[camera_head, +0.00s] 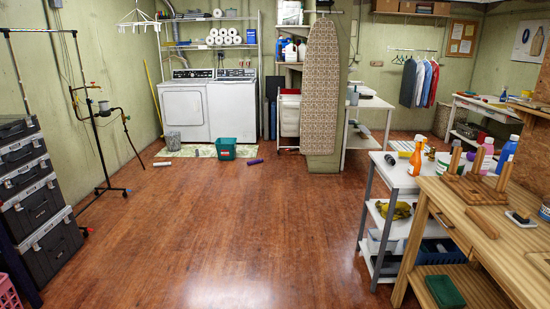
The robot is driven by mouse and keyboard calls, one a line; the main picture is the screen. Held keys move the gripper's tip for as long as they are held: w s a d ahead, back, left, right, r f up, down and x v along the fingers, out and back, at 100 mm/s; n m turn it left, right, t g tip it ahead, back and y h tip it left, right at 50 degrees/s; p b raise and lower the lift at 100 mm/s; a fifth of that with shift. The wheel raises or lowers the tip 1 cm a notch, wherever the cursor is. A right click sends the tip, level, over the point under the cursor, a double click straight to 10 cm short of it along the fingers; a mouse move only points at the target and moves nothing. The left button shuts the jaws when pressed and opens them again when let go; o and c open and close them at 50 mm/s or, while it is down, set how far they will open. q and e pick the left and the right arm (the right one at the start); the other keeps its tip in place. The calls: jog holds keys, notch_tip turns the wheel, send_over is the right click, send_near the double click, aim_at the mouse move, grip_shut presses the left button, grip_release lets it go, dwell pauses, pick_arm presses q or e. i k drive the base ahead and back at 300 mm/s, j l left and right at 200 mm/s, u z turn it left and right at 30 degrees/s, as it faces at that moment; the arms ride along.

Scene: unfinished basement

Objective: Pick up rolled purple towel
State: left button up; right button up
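A small purple roll (256,162), which looks like the rolled purple towel, lies on the wooden floor in front of the washing machines. It is just right of a green bin (226,149) and small in the view, so its details are hard to tell. Neither of my grippers is in view.
A white roll (162,164) lies left of the bin, near a grey basket (173,140). The middle floor (210,220) is clear. Stacked black toolboxes (45,225) and a stand (97,145) line the left. A shelf cart (375,205) and wooden workbench (470,235) fill the right.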

aim_at(259, 160)
jog(key=i, duration=4.45)
